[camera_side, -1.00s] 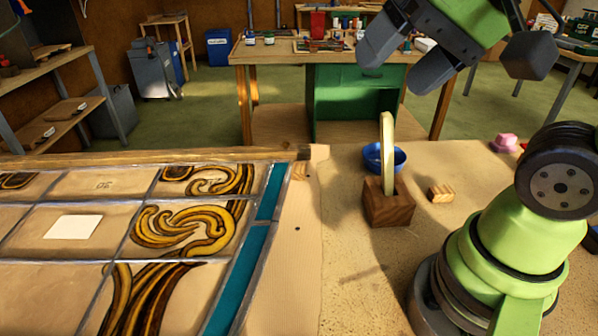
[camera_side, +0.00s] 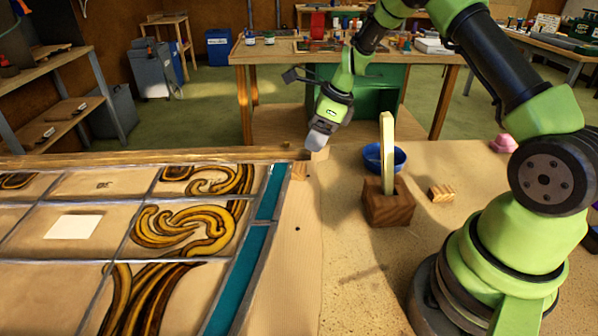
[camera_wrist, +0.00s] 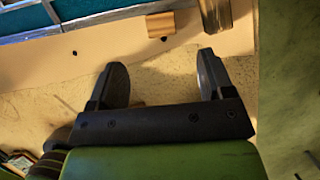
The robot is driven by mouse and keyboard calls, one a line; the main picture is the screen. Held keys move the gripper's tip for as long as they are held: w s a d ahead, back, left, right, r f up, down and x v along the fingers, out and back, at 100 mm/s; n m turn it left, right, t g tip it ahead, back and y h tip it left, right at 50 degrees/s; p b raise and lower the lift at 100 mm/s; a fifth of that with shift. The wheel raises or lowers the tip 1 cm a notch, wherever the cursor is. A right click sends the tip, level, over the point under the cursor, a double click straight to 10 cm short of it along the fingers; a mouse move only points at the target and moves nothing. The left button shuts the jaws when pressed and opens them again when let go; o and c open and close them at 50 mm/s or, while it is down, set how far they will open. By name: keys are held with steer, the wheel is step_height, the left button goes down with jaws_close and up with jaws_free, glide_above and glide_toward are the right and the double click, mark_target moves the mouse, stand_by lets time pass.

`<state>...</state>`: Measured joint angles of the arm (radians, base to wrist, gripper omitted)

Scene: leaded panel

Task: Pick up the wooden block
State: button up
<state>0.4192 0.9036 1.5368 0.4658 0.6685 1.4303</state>
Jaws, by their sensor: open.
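A small wooden block (camera_side: 299,171) lies at the panel's right edge in the side view; in the wrist view a wooden block (camera_wrist: 160,24) sits at the panel's edge, beyond my fingertips. Another small striped wooden block (camera_side: 441,193) lies on the table right of the dark slotted wooden block (camera_side: 387,207). The frames do not settle which one the task names. My gripper (camera_side: 320,138) points down above the far edge of the table, near the first block. In the wrist view my gripper (camera_wrist: 160,70) is open, with nothing between its fingers.
The leaded panel (camera_side: 262,236) with teal border fills the left of the table. A pale upright piece (camera_side: 387,150) stands in the dark slotted block, with a blue bowl (camera_side: 398,156) behind it. A wooden rail (camera_side: 150,157) runs along the far edge. The sandy front area is clear.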

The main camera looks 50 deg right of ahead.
mark_target(299, 168)
steer(key=x, duration=1)
steer(key=shift+s+d+f, duration=0.1)
steer(key=shift+d, duration=0.05)
steer(key=c, duration=1)
